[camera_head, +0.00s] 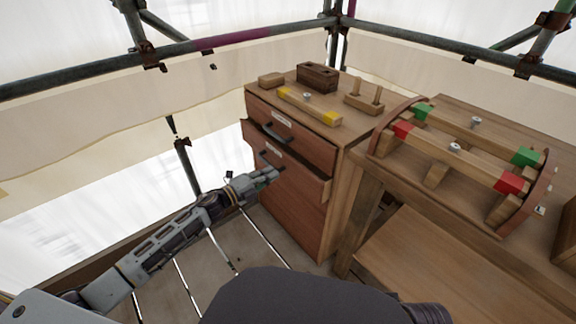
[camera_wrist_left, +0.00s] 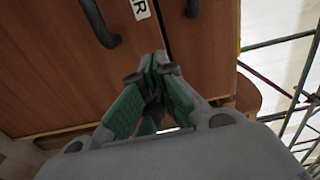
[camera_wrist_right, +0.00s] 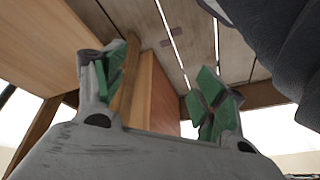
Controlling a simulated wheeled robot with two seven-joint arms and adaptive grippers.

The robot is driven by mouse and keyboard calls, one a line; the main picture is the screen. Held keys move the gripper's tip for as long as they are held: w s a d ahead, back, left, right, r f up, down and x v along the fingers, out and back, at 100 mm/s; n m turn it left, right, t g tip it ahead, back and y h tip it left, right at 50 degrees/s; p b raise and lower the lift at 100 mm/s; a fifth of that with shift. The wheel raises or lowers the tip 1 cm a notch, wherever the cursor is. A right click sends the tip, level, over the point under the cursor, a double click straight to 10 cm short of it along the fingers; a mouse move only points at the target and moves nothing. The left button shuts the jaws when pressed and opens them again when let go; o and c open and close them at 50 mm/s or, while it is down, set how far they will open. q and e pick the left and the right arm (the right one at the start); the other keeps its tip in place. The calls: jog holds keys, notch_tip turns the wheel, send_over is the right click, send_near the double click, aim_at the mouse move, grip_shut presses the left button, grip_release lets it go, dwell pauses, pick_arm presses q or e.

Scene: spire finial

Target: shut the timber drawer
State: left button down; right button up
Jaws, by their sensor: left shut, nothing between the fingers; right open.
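The wooden cabinet (camera_head: 338,200) has two labelled drawers with dark handles. The lower drawer (camera_head: 305,181) stands out a little from the cabinet, with its top edge showing; the upper drawer (camera_head: 310,148) looks flush. I cannot read which label says timber. My left gripper (camera_head: 272,174) is shut and empty at the lower drawer's front, below its handle. In the left wrist view, its closed fingertips (camera_wrist_left: 153,68) are close to the reddish wood fronts, beside a dark handle (camera_wrist_left: 100,24); contact is unclear. My right gripper (camera_wrist_right: 158,88) is open and empty, with wood panels beyond it.
The bench at right carries a wooden frame with red and green ends (camera_head: 456,153). Scaffold poles (camera_head: 75,77) and sheeting surround the plank floor.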

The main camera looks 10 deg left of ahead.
aim_at(294, 161)
pick_arm(q)
jog(key=b+x, duration=0.1)
jog(key=x, duration=0.4)
jog(key=shift+w+d, duration=0.2)
jog(key=shift+w, duration=0.05)
jog(key=shift+w+d, duration=0.35)
jog(key=shift+w, duration=0.1)
jog(key=shift+w+d+b, duration=0.35)
jog(key=shift+w+d, duration=0.05)
jog(key=shift+w, duration=0.2)
pick_arm(e)
jog(key=shift+t+y, duration=0.4)
jog(key=x, duration=0.2)
jog(key=s+x, duration=0.1)
jog(key=x, duration=0.1)
jog(key=shift+w+a+f, duration=0.1)
jog(key=shift+a+f, duration=0.05)
jog(key=shift+f, duration=0.1)
jog(key=shift+f, duration=0.1)
pick_arm(q)
jog(key=shift+d, duration=0.1)
